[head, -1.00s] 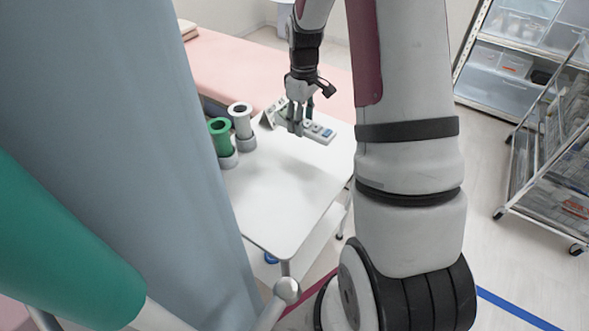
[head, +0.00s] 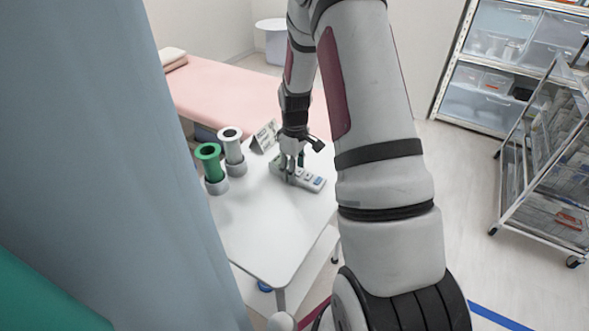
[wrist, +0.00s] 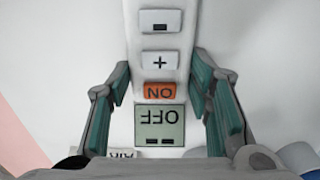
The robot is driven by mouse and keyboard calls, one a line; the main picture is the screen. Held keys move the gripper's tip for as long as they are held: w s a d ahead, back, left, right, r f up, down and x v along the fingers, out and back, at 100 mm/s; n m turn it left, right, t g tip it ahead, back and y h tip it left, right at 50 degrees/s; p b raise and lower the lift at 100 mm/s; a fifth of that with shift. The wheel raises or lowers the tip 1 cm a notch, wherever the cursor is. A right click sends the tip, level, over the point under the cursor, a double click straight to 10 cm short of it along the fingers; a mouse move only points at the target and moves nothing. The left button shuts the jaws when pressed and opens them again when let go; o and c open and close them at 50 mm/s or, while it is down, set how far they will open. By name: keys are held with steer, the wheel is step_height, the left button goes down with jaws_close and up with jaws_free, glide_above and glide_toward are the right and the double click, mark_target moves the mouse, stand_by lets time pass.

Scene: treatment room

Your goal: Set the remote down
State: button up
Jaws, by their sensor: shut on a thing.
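The remote (head: 311,181) is pale grey with several buttons. In the wrist view the remote (wrist: 160,62) shows minus and plus buttons, an orange button and a display reading OFF. My gripper (head: 292,178) is shut on it, with a green-padded finger on each side in the wrist view (wrist: 168,105). The remote is low over the white table (head: 265,235), close to its top. I cannot tell whether it touches.
A green cup-like holder (head: 209,160) and a white one (head: 231,148) stand at the table's left. A small sign (head: 265,136) stands behind the remote. The table's front is clear. A pink bed (head: 215,85) is behind, and a wire cart (head: 548,165) at right.

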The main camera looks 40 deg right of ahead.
steer(key=o, duration=1.2)
steer(key=shift+f, duration=0.1)
steer(key=shift+o, duration=0.2)
steer(key=s+a+r+p, duration=0.1)
steer(key=s+a+r, duration=0.15)
steer(key=r, duration=0.85)
steer(key=s+a+r, duration=0.1)
steer(key=a+r, duration=0.3)
steer(key=r, duration=0.6)
steer(key=s+a+r+m+t, duration=0.1)
steer(key=s+a+r+m, duration=0.1)
steer(key=s+a+r, duration=0.55)
steer(key=s+a+r+m, duration=0.1)
steer(key=s+a, duration=0.2)
steer(key=s, duration=0.6)
steer(key=s+a+r+m+t, duration=0.1)
steer(key=s+a, duration=0.3)
steer(key=s, duration=0.6)
steer(key=shift+s+a, duration=0.15)
steer(key=shift+a, duration=0.15)
